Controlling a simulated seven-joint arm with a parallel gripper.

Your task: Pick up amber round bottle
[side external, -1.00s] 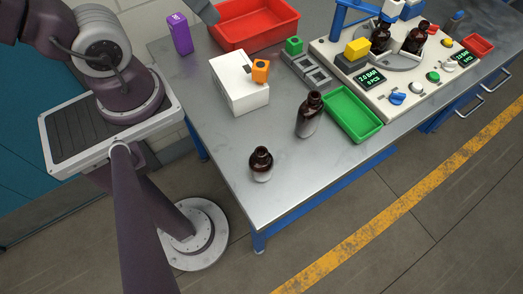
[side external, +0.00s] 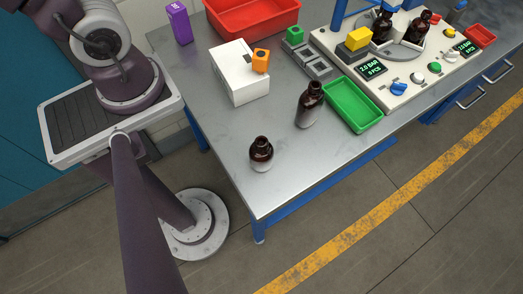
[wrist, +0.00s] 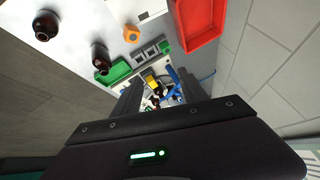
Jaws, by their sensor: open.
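A short, round amber bottle (side external: 261,153) stands upright near the table's front left corner. In the wrist view it shows at the top left (wrist: 46,26). A taller amber bottle (side external: 310,105) stands behind it to the right, beside the green tray; the wrist view also shows it (wrist: 101,60). My gripper (wrist: 160,92) is open and appears empty in the wrist view. Both bottles lie off to the left of its fingers there, apart from them. The gripper is out of the side view.
A white box (side external: 238,78) with an orange cube (side external: 261,60) stands behind the bottles. A green tray (side external: 354,104), a red bin (side external: 252,18), a purple block (side external: 179,23) and a machine (side external: 395,70) holding two amber bottles are around. The table's front left surface is mostly clear.

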